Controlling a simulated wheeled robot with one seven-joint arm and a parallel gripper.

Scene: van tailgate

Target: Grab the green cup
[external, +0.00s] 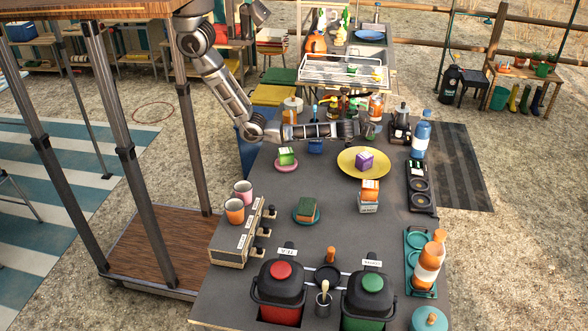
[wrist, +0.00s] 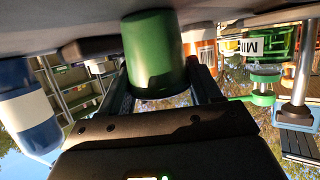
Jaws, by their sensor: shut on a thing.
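The green cup (wrist: 155,55) stands out large in the wrist view, between the two fingers of my gripper (wrist: 162,88). The fingers are shut on its sides. The wrist view is upside down, with the grey tabletop along its top edge. In the external view my gripper (external: 362,129) is low over the far part of the table, behind the yellow plate. The cup is small and dark there and partly covered by the fingers. I cannot tell whether its base touches the table.
A yellow plate (external: 346,172) with a purple box (external: 364,160) lies in front of my gripper. A moka pot (external: 400,122) and a blue bottle (external: 421,135) stand to its right. Several bottles and jars crowd behind it. The table's middle left has free room.

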